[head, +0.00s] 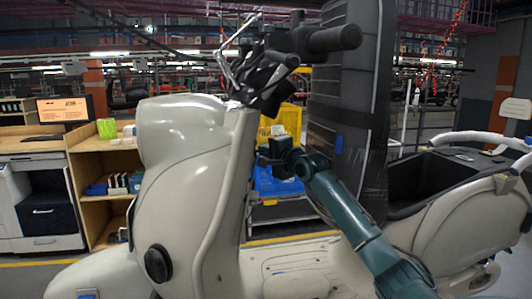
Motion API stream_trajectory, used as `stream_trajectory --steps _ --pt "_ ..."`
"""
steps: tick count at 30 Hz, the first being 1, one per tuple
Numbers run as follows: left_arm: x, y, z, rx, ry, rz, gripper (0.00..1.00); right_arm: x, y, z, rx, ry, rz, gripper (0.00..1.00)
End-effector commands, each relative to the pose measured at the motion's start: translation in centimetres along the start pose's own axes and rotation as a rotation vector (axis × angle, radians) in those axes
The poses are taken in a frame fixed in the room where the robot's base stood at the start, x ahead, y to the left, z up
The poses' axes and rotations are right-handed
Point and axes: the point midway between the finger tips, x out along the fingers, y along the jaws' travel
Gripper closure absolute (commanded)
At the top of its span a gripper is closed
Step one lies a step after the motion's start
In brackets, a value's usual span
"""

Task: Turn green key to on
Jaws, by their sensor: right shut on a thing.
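A cream scooter (185,150) stands across the view, its front to the left and its dark handlebar (325,40) at the top. My right gripper (263,158), on a teal arm from the lower right, is at the inner side of the scooter's front shield, below the handlebar. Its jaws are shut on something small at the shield. The green key cannot be made out; the jaws hide that spot, so its turn position does not show. My left gripper is not in view.
A tall dark wrapped panel (350,100) stands right behind my right gripper. Yellow (290,118) and blue (265,182) crates are behind the shield. The scooter's open seat well (405,180) is at right. Wooden shelves (88,160) stand at left.

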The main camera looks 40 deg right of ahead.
Motion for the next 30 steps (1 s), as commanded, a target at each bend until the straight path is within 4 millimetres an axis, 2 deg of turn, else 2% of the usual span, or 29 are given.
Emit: stream_trajectory --steps 5,8,13,15,30 --pt "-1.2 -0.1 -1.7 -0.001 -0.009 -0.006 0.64 0.0 -0.8 -0.1 0.015 -0.001 0.043 1.00" --pt "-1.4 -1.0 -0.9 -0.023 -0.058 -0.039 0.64 0.0 -1.0 0.0 0.032 -0.001 0.086 1.00" --pt "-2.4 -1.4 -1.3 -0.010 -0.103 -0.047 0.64 0.0 -1.1 -0.1 0.059 -0.001 0.158 1.00" --pt "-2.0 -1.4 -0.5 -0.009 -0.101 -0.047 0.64 0.1 -0.6 0.0 0.075 0.000 0.193 1.00" --pt "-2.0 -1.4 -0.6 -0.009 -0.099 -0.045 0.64 0.1 -1.1 -0.2 0.116 0.003 0.282 1.00"
